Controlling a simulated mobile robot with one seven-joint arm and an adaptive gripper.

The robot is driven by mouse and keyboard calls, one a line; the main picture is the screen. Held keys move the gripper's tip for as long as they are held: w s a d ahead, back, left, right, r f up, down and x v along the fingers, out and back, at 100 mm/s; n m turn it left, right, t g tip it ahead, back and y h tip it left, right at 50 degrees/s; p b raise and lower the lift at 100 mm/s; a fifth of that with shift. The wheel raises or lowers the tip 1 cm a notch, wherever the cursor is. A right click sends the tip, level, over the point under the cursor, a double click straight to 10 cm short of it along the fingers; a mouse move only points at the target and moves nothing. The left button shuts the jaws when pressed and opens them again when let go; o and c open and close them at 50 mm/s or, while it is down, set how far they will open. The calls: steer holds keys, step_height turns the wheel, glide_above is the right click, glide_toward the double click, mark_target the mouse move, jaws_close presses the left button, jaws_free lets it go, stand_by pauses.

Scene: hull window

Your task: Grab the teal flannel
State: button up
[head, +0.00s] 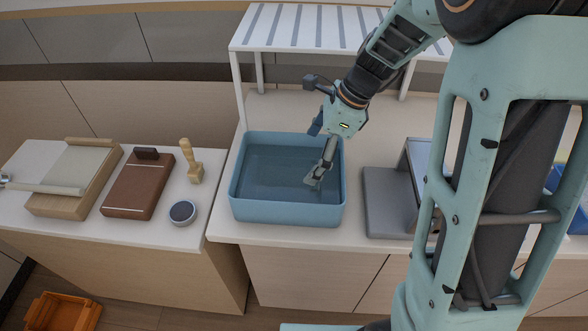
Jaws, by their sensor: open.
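I cannot make out a teal flannel in the head view. My gripper (315,155) is open, with its fingers spread over the right part of a blue basin (287,211). The lower finger reaches down inside the basin's outline, and the other is near the back rim. Nothing shows between the fingers. The basin's inside looks dark blue and flat; I cannot tell whether this is water or a bare floor. The gripper and my arm hide part of the basin's right side.
On the left counter (90,225) are a wooden tray (75,180), a brown box (139,185), a wooden-handled tool (191,162) and a round tin (183,212). A slatted shelf (300,28) stands behind the basin. A grey stand (388,203) is to its right. An orange crate (62,312) is below.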

mark_target(294, 182)
steer(key=x, duration=0.9)
steer(key=shift+s+d+f, duration=0.1)
steer(key=shift+d+f, duration=0.05)
steer(key=shift+f, duration=0.25)
steer(key=c, duration=1.2)
steer(key=shift+o, duration=0.2)
steer(key=shift+r, duration=0.15)
